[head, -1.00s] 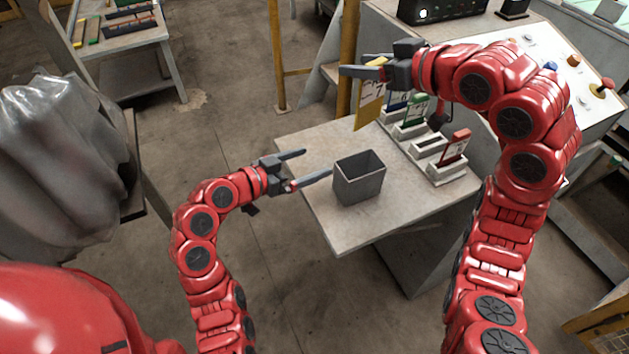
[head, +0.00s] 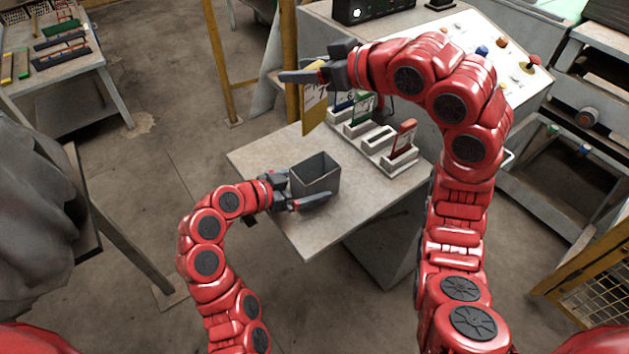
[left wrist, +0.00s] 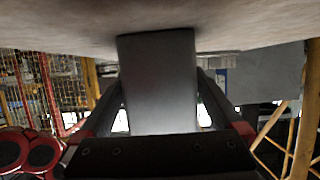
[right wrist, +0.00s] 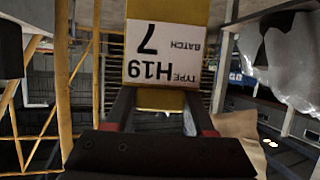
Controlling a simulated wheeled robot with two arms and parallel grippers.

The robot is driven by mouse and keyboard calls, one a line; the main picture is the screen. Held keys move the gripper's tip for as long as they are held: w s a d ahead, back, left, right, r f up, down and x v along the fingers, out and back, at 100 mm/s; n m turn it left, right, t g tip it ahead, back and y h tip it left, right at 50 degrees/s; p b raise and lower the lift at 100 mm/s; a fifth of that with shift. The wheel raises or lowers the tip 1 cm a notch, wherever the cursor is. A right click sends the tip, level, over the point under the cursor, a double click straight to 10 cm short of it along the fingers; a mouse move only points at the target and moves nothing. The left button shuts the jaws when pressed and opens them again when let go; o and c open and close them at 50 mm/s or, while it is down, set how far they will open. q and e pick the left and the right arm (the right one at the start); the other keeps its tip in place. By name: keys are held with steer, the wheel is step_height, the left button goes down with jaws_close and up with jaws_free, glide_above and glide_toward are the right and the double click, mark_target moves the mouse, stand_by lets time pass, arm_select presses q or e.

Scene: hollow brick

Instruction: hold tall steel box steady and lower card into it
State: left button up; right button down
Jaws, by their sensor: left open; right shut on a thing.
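The tall steel box (head: 316,176) stands upright on the small table, open at the top. My left gripper (head: 308,190) is open, with its fingers on either side of the box near the tabletop. In the left wrist view the box (left wrist: 158,85) fills the space between the two fingers; I cannot tell whether they touch it. My right gripper (head: 308,76) is shut on the yellow card (head: 314,112), which hangs above the table's back left part, left of and above the rack. In the right wrist view the card (right wrist: 165,100) carries a white label reading H19, batch 7.
The small table (head: 262,160) has free room left of the box. A pale slotted rack (head: 379,141) behind it holds a green card (head: 363,108) and a red card (head: 404,136), with an empty slot between. A yellow post (head: 291,60) stands behind the card.

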mark_target(316, 119)
arm_select(q)
steer(key=shift+x, duration=1)
steer(key=shift+c, duration=0.2)
steer(key=c, duration=1.5)
arm_select(e)
steer(key=shift+m+h, duration=0.3)
steer(key=shift+d+f, duration=0.1)
steer(key=shift+f, duration=5)
